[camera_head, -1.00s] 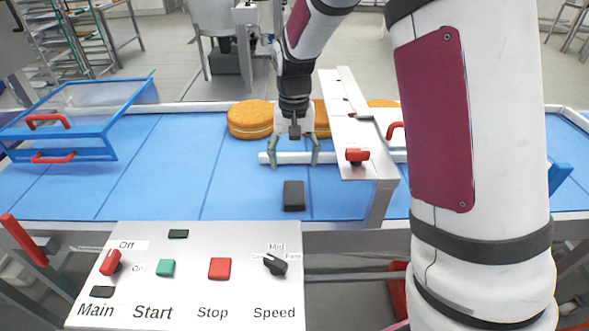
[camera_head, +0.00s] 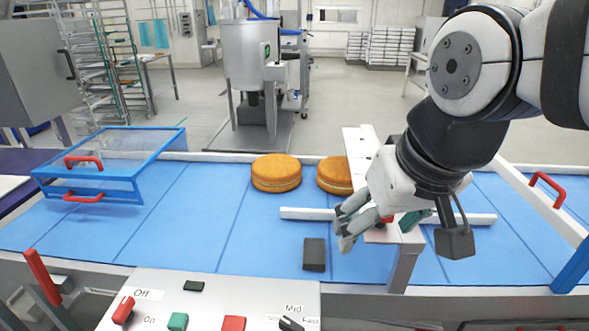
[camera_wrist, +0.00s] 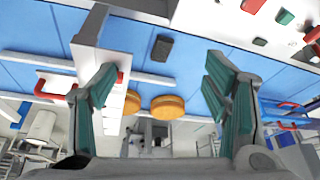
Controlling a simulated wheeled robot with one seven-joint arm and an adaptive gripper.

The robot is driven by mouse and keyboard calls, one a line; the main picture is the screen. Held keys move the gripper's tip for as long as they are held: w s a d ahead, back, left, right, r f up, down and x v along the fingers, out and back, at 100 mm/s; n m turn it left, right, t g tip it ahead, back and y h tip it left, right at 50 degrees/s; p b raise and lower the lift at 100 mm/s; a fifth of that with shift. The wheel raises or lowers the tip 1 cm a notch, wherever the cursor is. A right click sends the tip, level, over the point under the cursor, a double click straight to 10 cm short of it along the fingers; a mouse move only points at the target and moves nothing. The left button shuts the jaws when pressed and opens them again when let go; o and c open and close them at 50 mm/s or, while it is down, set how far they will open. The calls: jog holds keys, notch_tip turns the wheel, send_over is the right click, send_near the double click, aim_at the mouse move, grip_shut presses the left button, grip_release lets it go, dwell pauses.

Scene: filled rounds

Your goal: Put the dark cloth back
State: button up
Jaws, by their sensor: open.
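The dark cloth appears as a small dark grey folded block (camera_head: 314,254) lying flat on the blue belt (camera_head: 190,230), near its front edge. It also shows in the wrist view (camera_wrist: 162,47), at the top middle. My gripper (camera_head: 378,224) is open and empty, with its grey-green fingers spread. It hangs to the right of the cloth, apart from it, by the metal bridge over the belt. In the wrist view the fingers (camera_wrist: 160,82) stand wide apart with nothing between them.
Two filled rounds (camera_head: 276,173) (camera_head: 335,175) lie behind the cloth. A white bar (camera_head: 305,213) crosses the belt behind it, and the metal bridge (camera_head: 408,240) stands to its right. A blue-framed clear guard (camera_head: 110,165) is at left. The control panel (camera_head: 260,296) is in front.

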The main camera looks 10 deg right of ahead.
jog(key=shift+s+f+t, duration=0.15)
jog(key=shift+s+t, duration=0.15)
jog(key=shift+s, duration=1.35)
